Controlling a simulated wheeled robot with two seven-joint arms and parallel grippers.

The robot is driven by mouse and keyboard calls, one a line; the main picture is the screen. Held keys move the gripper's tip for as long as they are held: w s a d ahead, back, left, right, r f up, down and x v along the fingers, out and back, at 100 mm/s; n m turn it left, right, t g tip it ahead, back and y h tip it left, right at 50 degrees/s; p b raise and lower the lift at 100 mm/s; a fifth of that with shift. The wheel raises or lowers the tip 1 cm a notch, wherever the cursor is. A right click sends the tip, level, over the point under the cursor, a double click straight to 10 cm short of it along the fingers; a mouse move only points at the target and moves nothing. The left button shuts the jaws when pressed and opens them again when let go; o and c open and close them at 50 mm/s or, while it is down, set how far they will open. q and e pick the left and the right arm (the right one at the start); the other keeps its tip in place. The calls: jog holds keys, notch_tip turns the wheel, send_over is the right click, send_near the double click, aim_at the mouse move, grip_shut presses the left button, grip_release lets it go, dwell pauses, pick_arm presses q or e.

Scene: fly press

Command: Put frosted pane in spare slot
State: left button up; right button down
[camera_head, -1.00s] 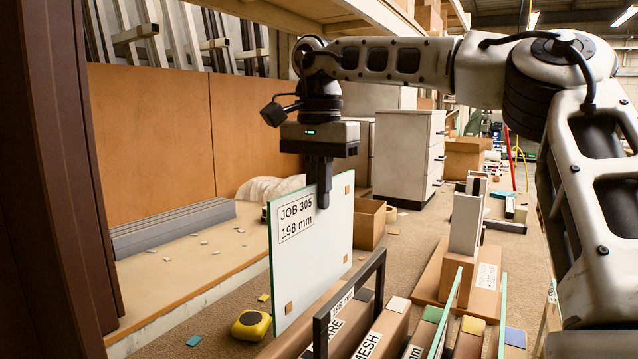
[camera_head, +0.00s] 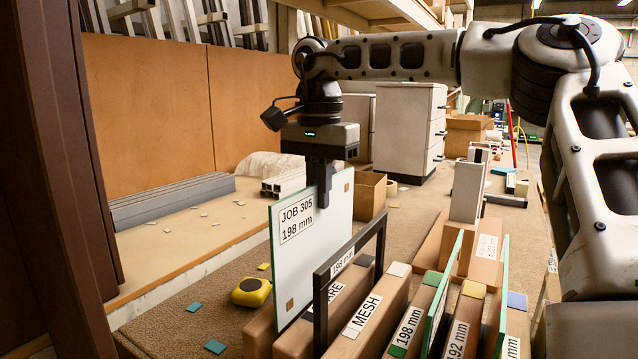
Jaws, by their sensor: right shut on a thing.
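The frosted pane (camera_head: 322,228), a pale upright sheet labelled JOB 305 198 mm, hangs from my right gripper (camera_head: 320,185), which is shut on its top edge. Its lower part is behind a black frame (camera_head: 318,296) that stands in the rack (camera_head: 262,335). I cannot tell whether its bottom edge is inside a slot. The rack has several brown dividers, with labels that read MESH (camera_head: 367,314), 198 mm (camera_head: 408,327) and 192 mm (camera_head: 458,338). Part of a label ending in ARE shows behind the black frame. Two other glass panes (camera_head: 443,290) stand to the right. My left gripper is not in view.
A yellow tape measure (camera_head: 251,292) lies on the carpeted surface left of the rack. An open cardboard box (camera_head: 369,195) and a white block (camera_head: 467,191) stand behind. A dark brown post (camera_head: 62,150) rises at the left. The carpet between post and rack is mostly clear.

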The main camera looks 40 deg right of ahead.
aim_at(320, 232)
jog(key=shift+f+b, duration=1.7)
jog(key=shift+f, duration=1.85)
jog(key=c, duration=1.5)
grip_release()
jog(key=shift+f, duration=0.1)
notch_tip(320, 232, up, 16)
jog(key=p, duration=0.3)
